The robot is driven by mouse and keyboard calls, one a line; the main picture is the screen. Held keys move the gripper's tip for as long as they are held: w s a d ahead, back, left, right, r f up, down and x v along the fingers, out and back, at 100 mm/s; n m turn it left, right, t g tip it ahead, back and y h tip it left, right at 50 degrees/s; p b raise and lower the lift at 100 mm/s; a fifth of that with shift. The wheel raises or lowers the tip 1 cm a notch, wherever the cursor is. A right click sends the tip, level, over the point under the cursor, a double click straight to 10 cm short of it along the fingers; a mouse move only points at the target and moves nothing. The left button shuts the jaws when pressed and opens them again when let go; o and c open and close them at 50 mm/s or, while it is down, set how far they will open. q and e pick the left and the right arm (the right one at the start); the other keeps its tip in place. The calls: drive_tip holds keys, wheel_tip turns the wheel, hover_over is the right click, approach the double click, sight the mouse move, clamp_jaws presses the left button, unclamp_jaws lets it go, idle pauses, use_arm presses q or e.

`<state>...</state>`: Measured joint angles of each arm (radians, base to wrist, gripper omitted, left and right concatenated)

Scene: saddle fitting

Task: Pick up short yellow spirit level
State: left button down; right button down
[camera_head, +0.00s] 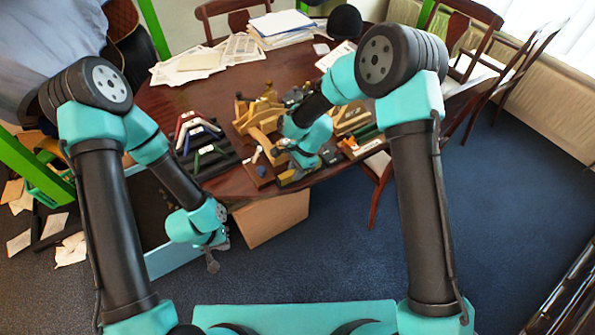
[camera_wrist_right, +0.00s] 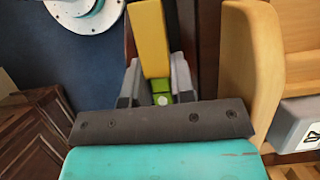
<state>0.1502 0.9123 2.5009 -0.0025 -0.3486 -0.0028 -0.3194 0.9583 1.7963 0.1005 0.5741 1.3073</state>
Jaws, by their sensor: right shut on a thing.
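The short yellow spirit level (camera_wrist_right: 150,38) shows in the right wrist view as a yellow bar with a bright green part (camera_wrist_right: 160,87) at its near end. My right gripper (camera_wrist_right: 158,82) has one grey finger on each side of it and is shut on it.
A wooden piece (camera_wrist_right: 252,65) stands close to the right of my right gripper. Papers (camera_head: 282,25) lie behind. A cardboard box (camera_head: 272,218) is below the front edge.

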drive_tip(key=shift+r, duration=0.6)
drive_tip(key=shift+s+r, duration=0.25)
drive_tip(key=shift+r, duration=0.35)
drive_tip(key=shift+s+r, duration=0.2)
drive_tip(key=shift+r, duration=0.4)
drive_tip(key=s+r, duration=0.1)
drive_tip(key=s, duration=1.4)
drive_tip(key=shift+a+r, duration=0.15)
